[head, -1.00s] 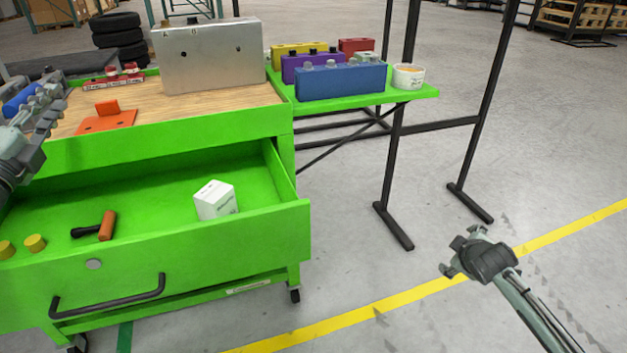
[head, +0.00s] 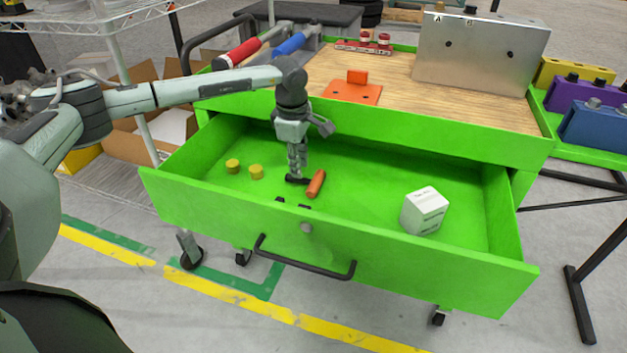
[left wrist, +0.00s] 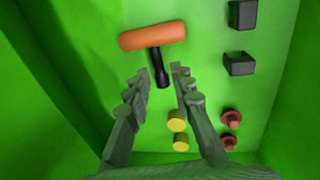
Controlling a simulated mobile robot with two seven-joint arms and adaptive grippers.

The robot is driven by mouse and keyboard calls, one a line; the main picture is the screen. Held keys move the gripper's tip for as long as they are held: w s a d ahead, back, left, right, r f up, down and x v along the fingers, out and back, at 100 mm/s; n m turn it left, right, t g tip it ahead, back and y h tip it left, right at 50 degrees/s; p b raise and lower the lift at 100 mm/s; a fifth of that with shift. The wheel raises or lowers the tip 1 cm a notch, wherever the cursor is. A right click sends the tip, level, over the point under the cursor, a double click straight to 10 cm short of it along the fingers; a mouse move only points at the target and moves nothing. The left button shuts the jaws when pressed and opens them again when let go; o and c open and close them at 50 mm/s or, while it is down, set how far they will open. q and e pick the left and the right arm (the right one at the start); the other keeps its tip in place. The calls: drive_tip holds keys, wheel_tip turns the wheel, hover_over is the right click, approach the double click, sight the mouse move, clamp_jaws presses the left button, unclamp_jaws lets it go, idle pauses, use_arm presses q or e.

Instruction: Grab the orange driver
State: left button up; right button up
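The orange driver (head: 316,184) lies in the open green drawer, its orange handle toward the drawer's front and its short black shaft pointing left. It also shows in the left wrist view (left wrist: 153,36), with the handle across the top. My left gripper (head: 297,171) points down into the drawer, at the black shaft end. In the left wrist view its two fingers are apart, and the black shaft (left wrist: 161,72) lies between their tips. I see no contact, and the height above the shaft is hard to tell. My right gripper is out of view.
The drawer (head: 400,270) also holds two yellow cylinders (head: 256,172), a white box (head: 425,211) and black blocks (left wrist: 240,64) near its front wall. Red pieces (left wrist: 230,118) show in the left wrist view. The wooden worktop (head: 400,105) overhangs the drawer's back.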

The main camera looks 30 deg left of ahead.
sight(302, 179)
use_arm(q)
drive_tip(key=f, duration=0.2)
drive_tip(key=w+f, duration=0.1)
drive_tip(key=f, duration=0.1)
drive_tip(key=shift+f, duration=0.4)
clamp_jaws()
